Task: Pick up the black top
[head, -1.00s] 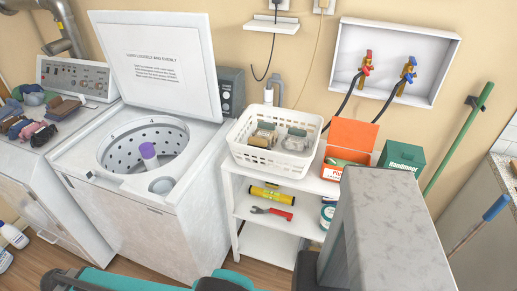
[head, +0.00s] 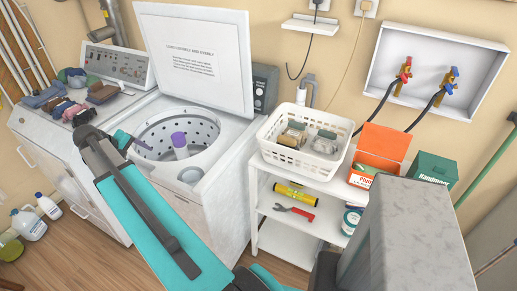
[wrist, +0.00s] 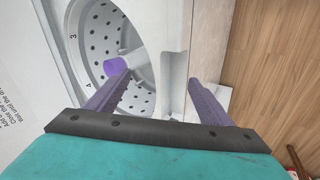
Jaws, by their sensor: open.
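Some pieces look dark, but I cannot clearly tell which one is the black top. My gripper (head: 125,140) is right of and nearer than the clothes, in front of the open washer. In the wrist view my gripper (wrist: 158,76) is open, its two purple fingers wide apart with nothing between them. No garment shows in the wrist view.
The open washer (head: 215,150) has a raised lid (head: 197,55) and a purple-topped agitator (head: 180,144). A white basket (head: 304,148) stands on a shelf at right, beside an orange box (head: 377,152) and a green box (head: 431,171). Bottles (head: 28,223) stand on the floor at left.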

